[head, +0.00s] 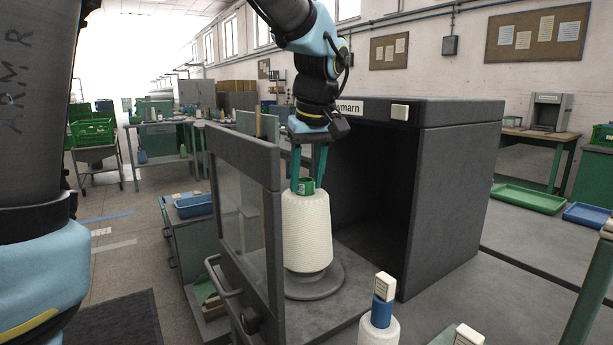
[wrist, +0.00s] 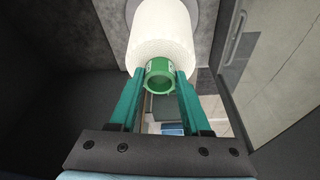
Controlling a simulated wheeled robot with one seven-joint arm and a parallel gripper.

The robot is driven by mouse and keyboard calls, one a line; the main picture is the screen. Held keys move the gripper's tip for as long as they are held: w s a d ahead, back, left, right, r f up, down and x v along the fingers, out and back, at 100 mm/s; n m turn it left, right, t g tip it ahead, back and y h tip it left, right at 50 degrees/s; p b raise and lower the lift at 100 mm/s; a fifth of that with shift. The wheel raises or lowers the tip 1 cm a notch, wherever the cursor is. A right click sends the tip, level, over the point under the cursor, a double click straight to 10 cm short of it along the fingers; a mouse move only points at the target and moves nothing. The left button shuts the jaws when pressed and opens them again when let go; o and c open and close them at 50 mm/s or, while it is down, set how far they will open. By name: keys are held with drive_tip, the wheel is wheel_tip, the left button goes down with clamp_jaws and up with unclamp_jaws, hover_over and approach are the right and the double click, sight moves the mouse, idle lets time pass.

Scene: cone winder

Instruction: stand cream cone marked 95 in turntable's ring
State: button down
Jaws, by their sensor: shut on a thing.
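The cream cone (head: 306,230) is upright, with a green tube (head: 303,186) at its top; a small label shows on the tube, but I cannot read its number. My gripper (head: 307,182) points down, its teal fingers shut on the green tube from both sides. In the wrist view the tube (wrist: 159,78) is between the fingertips, with the cone body (wrist: 160,35) beyond. The turntable (head: 318,287) is a grey disc directly under the cone. The cone's base hides the ring, and I cannot tell whether it is seated or just above.
A dark cabinet (head: 455,180) stands open behind and right of the cone. Its glazed door (head: 242,215) is swung open close on the left. A cone with a blue tube (head: 382,312) stands in front. Green (head: 527,198) and blue (head: 587,215) trays lie at right.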

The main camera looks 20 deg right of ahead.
drive_tip(key=shift+f+b, duration=0.55)
drive_tip(key=shift+f, duration=0.35)
drive_tip(key=shift+c, duration=1.4)
unclamp_jaws()
drive_tip(key=shift+f, duration=0.1)
drive_tip(key=v, duration=1.1)
